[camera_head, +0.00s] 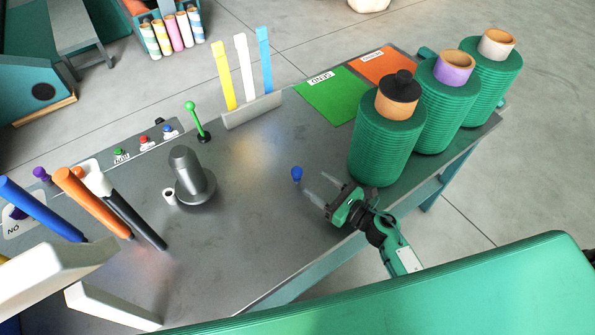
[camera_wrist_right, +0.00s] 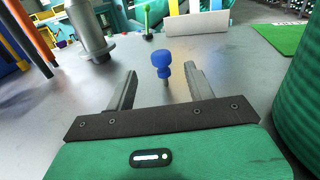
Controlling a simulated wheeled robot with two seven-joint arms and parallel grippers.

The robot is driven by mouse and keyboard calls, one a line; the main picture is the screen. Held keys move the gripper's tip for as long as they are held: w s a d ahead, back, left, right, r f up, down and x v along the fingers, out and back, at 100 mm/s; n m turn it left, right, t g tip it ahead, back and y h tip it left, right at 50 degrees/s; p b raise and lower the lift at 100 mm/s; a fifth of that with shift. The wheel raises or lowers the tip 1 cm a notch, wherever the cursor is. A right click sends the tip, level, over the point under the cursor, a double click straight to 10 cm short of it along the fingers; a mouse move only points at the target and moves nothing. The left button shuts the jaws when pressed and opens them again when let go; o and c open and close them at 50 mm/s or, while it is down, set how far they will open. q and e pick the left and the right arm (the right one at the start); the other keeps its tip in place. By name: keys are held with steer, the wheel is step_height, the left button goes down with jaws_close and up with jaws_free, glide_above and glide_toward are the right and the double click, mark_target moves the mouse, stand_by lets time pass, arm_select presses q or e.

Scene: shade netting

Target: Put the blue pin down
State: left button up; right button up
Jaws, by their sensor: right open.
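The blue pin (camera_head: 297,174) stands upright on the grey table, with a round blue head and a thin stem. In the right wrist view the blue pin (camera_wrist_right: 162,66) shows just beyond the fingertips, roughly midway between them. My right gripper (camera_head: 314,184) is low over the table's near side, open and empty, with its fingers pointing toward the pin. It also shows in the right wrist view (camera_wrist_right: 164,78), with a clear gap between the fingers. My left gripper is not in view.
Several green ribbed cylinders (camera_head: 386,150) stand right of the gripper. A dark grey post (camera_head: 187,170) and a green pin (camera_head: 190,106) stand farther left. A green mat (camera_head: 331,96) lies behind. The table around the blue pin is clear.

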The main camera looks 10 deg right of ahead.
mark_target(301, 173)
steer(key=x, duration=0.3)
steer(key=p+x, duration=0.2)
steer(key=x, duration=0.3)
steer(key=shift+r, duration=0.1)
steer(key=shift+w+a, duration=0.15)
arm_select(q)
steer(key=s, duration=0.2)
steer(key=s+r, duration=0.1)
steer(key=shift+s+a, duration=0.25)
arm_select(e)
steer(key=shift+c, duration=0.4)
steer(key=c, duration=1)
steer(key=shift+c, duration=0.2)
